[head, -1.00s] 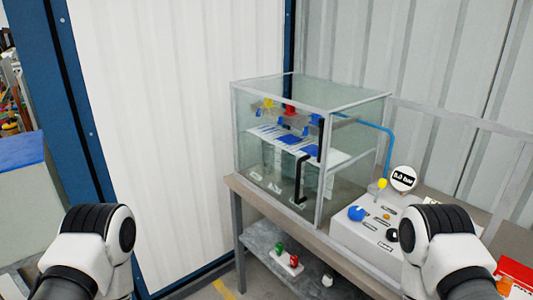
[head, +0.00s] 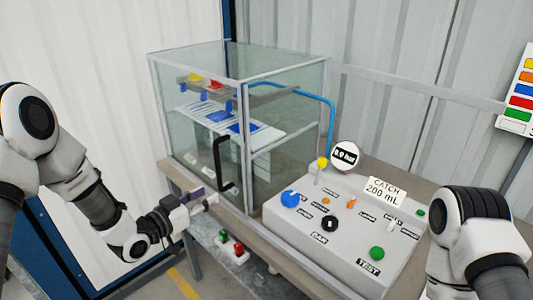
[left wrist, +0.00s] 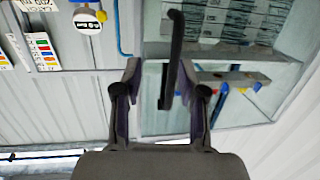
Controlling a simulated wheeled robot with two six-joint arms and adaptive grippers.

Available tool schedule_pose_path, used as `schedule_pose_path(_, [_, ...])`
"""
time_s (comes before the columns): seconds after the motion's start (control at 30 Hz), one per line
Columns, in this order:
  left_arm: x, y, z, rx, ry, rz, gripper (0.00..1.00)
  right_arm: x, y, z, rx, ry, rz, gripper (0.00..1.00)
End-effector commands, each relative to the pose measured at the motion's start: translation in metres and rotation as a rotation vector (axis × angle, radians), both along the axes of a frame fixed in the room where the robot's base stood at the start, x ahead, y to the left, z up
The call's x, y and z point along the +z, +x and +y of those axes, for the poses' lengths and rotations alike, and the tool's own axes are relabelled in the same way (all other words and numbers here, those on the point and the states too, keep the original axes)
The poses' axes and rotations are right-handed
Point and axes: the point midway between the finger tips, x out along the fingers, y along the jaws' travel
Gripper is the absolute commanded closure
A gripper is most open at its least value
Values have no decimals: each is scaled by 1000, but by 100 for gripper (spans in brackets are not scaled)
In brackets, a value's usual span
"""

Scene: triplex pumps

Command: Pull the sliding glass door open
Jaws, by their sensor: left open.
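The glass cabinet (head: 285,62) stands on a bench, and its front glass door (head: 185,135) looks shut. A black upright handle (head: 219,165) is on the door near the right front post. My left gripper (head: 207,199) is open just below and left of the handle in the head view. In the left wrist view the black handle (left wrist: 174,50) appears between the two fingers of my left gripper (left wrist: 158,75); I cannot tell whether they touch it. My right arm shows at the right edge of the head view, but its gripper is out of view.
A grey control box (head: 335,235) with knobs and a round gauge (head: 345,155) stands right of the cabinet on the bench. A blue pipe (head: 331,125) runs from the cabinet. Red and green parts (head: 230,245) sit on the lower shelf.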

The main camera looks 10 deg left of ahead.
Motion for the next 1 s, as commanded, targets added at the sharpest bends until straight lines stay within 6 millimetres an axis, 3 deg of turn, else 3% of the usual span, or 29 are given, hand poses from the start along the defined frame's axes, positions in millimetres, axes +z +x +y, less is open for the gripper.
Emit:
schedule_pose_path(0.03, [24, 10, 10, 17, -10, -63, 59, -9, 0, 0, 1, 0, 0, 100])
schedule_pose_path(0.1, [50, 14, 16, 32, -22, -112, 59, -12, 0, 0, 1, 0, 1, 100])
schedule_pose_path(0.2, [67, 18, 16, 34, -24, -138, 59, -11, 0, 0, 1, 0, 1, 100])
schedule_pose_path(0.63, [67, 79, -16, 33, -21, -134, 59, 11, 0, 0, 1, 0, 0, 100])
schedule_pose_path(0.93, [65, 86, -18, 36, -24, -133, 59, 11, 0, 0, 1, 0, 1, 100])
schedule_pose_path(0.97, [65, 86, -18, 36, -24, -133, 66, 11, 0, 0, 1, 0, 1, 100])
schedule_pose_path(1.0, [65, 86, -18, 36, -24, -133, 80, 10, 0, 0, 1, 0, 1, 100])
